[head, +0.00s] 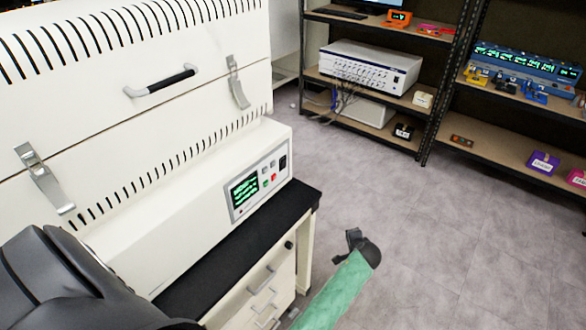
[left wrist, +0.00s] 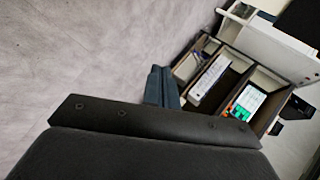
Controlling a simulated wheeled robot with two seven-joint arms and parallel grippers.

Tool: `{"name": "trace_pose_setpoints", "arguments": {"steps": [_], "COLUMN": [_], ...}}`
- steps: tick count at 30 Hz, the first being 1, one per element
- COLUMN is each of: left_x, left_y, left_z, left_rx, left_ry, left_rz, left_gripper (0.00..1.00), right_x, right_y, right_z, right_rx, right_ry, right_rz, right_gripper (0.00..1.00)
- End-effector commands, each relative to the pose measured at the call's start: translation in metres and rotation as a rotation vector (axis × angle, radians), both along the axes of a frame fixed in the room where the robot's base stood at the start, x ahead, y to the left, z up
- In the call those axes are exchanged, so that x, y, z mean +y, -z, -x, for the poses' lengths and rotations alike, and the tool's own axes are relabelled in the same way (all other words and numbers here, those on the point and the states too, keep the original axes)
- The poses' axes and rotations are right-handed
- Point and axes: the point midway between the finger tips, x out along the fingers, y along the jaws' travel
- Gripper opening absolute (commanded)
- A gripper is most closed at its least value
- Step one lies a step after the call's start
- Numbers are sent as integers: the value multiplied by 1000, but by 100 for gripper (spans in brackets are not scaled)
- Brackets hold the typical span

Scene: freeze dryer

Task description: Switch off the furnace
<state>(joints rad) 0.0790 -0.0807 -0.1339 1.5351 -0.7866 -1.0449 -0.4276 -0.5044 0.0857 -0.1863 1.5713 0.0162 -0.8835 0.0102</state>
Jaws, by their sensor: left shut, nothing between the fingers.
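The white furnace (head: 190,170) fills the left of the head view, standing on a black bench top. Its control panel (head: 260,182) is at its right end. A lit screen with green text (head: 244,191), small green and red buttons (head: 273,177) and a dark switch (head: 283,162) are on it; the switch's position is too small to tell. The fingers of my left gripper (left wrist: 163,88) show in the left wrist view, shut and empty. They are above the floor, with no furnace contact visible. My right gripper is not recognisable in either view.
A green tube-like object with a dark end (head: 345,285) stands out over the floor right of the bench; what it is cannot be told. Shelves (head: 380,140) with instruments stand at the back right.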

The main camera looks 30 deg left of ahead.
Motion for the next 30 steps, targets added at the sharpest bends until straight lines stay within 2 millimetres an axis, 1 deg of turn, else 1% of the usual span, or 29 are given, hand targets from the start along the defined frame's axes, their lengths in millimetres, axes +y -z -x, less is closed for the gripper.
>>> {"name": "trace_pose_setpoints", "arguments": {"steps": [1,3,7,11,12,15,18,22,27,30], "left_x": [7,18,36,54,58,68,75,81,84,85], "left_y": [-19,-46,-92,-136,-149,-178,-202,-227,-247,-253], "left_z": [-8,-14,-18,-14,-11,-2,10,25,42,48], "left_rx": [9,39,122,245,292,418,555,746,980,1083], "left_ry": [6,12,9,-12,-23,-49,-77,-108,-124,-122], "left_rz": [-82,-207,-438,-668,-735,-886,-1011,-1139,-1236,-1265], "left_gripper": [0,0,0,0,0,0,0,0,0,0], "right_x": [1,2,3,4,5,5,6,6,6,6], "right_y": [-3,-8,-18,-27,-30,-36,-41,-47,-51,-52], "right_z": [-1,-4,-8,-11,-12,-14,-16,-17,-16,-16], "right_rx": [-1,-2,2,7,8,14,20,30,43,49], "right_ry": [1,1,2,3,3,3,3,4,3,4], "right_rz": [-1,-2,-4,-4,-5,-5,-4,-3,-2,-1], "right_gripper": [43,43,43,43,43,43,43,43,43,43]}}
